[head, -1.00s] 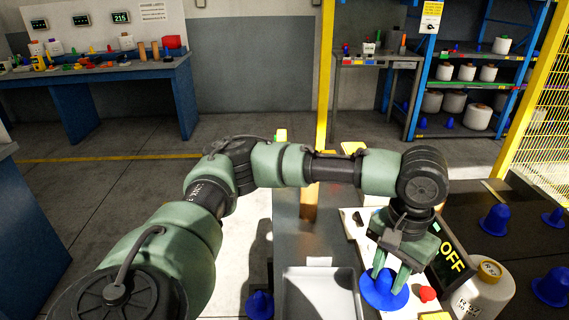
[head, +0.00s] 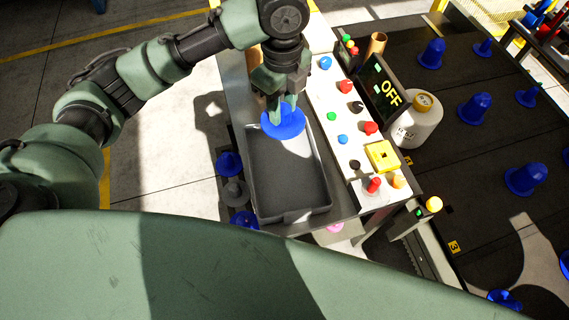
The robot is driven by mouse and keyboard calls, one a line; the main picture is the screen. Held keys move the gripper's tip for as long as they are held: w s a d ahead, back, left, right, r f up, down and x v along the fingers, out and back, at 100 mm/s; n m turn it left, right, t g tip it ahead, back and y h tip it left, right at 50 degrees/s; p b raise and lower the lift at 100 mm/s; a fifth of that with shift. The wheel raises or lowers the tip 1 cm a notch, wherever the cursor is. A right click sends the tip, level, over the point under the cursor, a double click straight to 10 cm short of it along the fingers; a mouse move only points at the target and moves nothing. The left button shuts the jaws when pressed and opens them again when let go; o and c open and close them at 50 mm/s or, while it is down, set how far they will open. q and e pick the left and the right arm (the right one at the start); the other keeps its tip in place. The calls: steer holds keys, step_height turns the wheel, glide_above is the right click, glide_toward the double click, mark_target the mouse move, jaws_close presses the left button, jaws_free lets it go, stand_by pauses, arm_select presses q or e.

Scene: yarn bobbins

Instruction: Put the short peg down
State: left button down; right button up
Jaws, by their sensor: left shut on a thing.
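My left gripper (head: 276,94) points down and is shut on a blue peg (head: 284,124) with a wide round flange. The peg is upright, flange down, over the far end of a grey tray (head: 322,190). I cannot tell whether its flange touches the tray. The fingers hide part of the peg's upper body. The visible tray floor is empty. My right gripper is not in view.
A white panel (head: 333,112) with coloured knobs and a yellow block (head: 381,155) borders the tray on the right. More pegs (head: 229,163) stand left of the tray.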

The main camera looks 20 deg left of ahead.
arm_select(q)
steer(key=shift+s+d+r+m, duration=0.1)
steer(key=shift+d+m, duration=0.05)
steer(key=shift+m, duration=0.4)
steer(key=shift+d+r+m, duration=0.1)
steer(key=shift+m, duration=0.45)
steer(key=shift+f, duration=0.35)
steer(key=p, duration=0.2)
glide_above(285, 170)
step_height(285, 170, down, 15)
step_height(285, 170, down, 4)
steer(key=shift+f, duration=0.25)
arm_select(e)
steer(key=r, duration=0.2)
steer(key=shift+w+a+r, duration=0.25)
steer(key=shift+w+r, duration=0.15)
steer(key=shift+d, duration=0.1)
arm_select(q)
steer(key=c, duration=1)
jaws_free()
steer(key=shift+f, duration=0.15)
steer(key=shift+c, duration=0.2)
